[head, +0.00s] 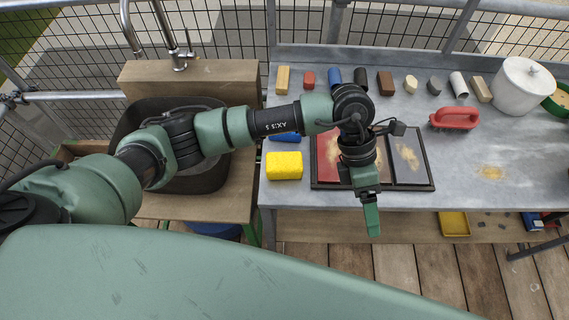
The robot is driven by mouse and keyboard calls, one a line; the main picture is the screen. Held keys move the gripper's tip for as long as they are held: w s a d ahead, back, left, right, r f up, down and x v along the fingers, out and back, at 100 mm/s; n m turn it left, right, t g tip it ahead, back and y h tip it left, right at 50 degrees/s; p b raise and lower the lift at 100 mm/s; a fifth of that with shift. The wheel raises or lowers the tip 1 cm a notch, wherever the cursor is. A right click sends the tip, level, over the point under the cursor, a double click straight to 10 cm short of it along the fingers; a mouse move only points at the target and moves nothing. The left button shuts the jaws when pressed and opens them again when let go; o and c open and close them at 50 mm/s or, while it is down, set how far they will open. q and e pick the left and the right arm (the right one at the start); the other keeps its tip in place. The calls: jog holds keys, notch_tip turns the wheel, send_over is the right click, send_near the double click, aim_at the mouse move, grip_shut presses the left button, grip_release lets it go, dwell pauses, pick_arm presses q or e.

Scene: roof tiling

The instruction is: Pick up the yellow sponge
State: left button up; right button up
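The yellow sponge (284,165) lies on the left part of the grey metal table, near its front edge. My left gripper (371,216) hangs to the right of the sponge and nearer to me, over the table's front edge in the picture. It is clear of the sponge. Its fingers overlap from this angle, so I cannot tell whether they are open or shut. My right gripper is not in view.
A dark-framed tray (408,187) with coloured panels lies right of the sponge, partly behind my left arm. A blue object (287,137) sits just behind the sponge. Several small blocks line the back. A dark sink (205,180) is left.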

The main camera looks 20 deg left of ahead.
aim_at(285, 161)
pick_arm(q)
jog(key=w+a+y, duration=0.1)
jog(key=a, duration=0.1)
jog(key=w+a+f+t+y, duration=0.1)
jog(key=w+a, duration=0.1)
jog(key=a, duration=0.1)
jog(key=w+a+y, duration=0.1)
jog(key=a+y, duration=0.1)
jog(key=shift+w+a+f+t, duration=0.3)
jog(key=shift+a+f, duration=0.05)
jog(key=w+a+y, duration=0.1)
jog(key=a, duration=0.2)
jog(key=w+a+r+y, duration=0.1)
jog(key=w+a+y, duration=0.1)
jog(key=a, duration=0.1)
jog(key=w+a+r+t+y, duration=0.1)
jog(key=w+a+y, duration=0.1)
jog(key=a, duration=0.2)
jog(key=shift+a+f, duration=0.15)
jog(key=shift+a, duration=0.2)
jog(key=shift+x, duration=1)
jog(key=p+x, duration=0.1)
jog(key=x, duration=0.1)
jog(key=p+x, duration=0.1)
jog(key=x, duration=0.1)
jog(key=shift+w+a, duration=0.2)
jog(key=shift+a, duration=0.2)
jog(key=shift+a+f, duration=0.15)
jog(key=shift+f, duration=0.3)
jog(key=shift+f+b, duration=0.3)
